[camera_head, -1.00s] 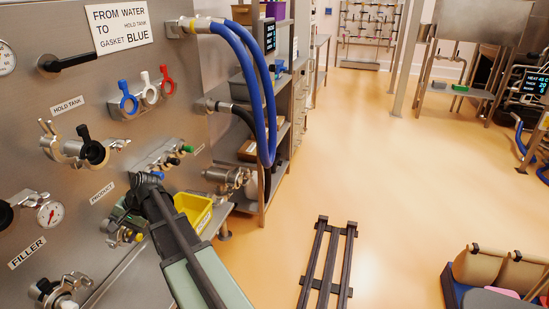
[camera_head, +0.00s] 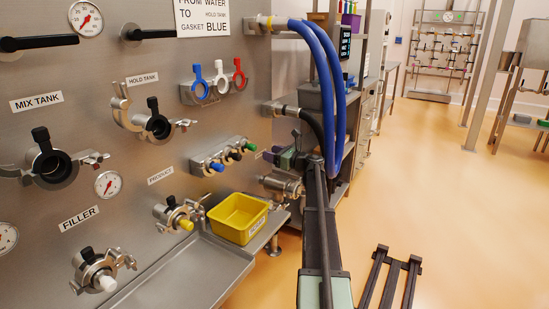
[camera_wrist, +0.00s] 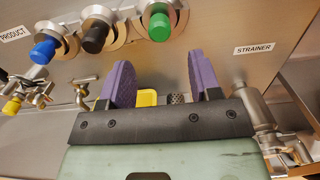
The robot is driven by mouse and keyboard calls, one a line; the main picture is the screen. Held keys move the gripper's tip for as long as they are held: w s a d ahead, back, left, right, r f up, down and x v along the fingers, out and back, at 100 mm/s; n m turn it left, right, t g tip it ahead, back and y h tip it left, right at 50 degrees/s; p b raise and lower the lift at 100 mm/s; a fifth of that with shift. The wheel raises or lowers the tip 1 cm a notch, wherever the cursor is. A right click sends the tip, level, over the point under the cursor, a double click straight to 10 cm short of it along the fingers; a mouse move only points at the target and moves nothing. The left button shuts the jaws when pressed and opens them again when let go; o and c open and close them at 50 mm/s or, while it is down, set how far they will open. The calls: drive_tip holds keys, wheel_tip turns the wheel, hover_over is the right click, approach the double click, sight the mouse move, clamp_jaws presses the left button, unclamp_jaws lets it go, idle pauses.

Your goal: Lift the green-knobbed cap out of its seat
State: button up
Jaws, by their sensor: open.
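The green-knobbed cap (camera_head: 250,147) sits in its seat at the right end of a row of three caps on the steel panel. In the wrist view its green knob (camera_wrist: 159,27) shows at the top, with a metal ring around it. My gripper (camera_wrist: 160,68) is open, its two purple fingers apart and nothing between them. The knob appears beyond the fingertips, roughly in line with the gap, and is not between them. In the head view my gripper (camera_head: 283,153) is to the right of the cap, near the panel.
Black-knobbed (camera_wrist: 94,36) and blue-knobbed (camera_wrist: 45,49) caps sit left of the green one. A yellow bin (camera_head: 238,218) stands below on a steel ledge. A strainer fitting (camera_head: 282,184) is below my gripper. Blue hoses (camera_head: 338,100) hang to the right.

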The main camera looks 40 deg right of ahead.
sight(256, 148)
drive_tip(key=x, duration=0.9)
drive_tip(key=shift+w+a, duration=0.1)
drive_tip(key=shift+w, duration=0.05)
drive_tip(key=shift+c, duration=0.3)
drive_tip(key=c, duration=0.9)
drive_tip(key=shift+o, duration=0.2)
drive_tip(key=shift+r+p, duration=2.75)
drive_tip(key=shift+p, duration=0.1)
drive_tip(key=shift+f, duration=0.1)
drive_tip(key=v, duration=0.9)
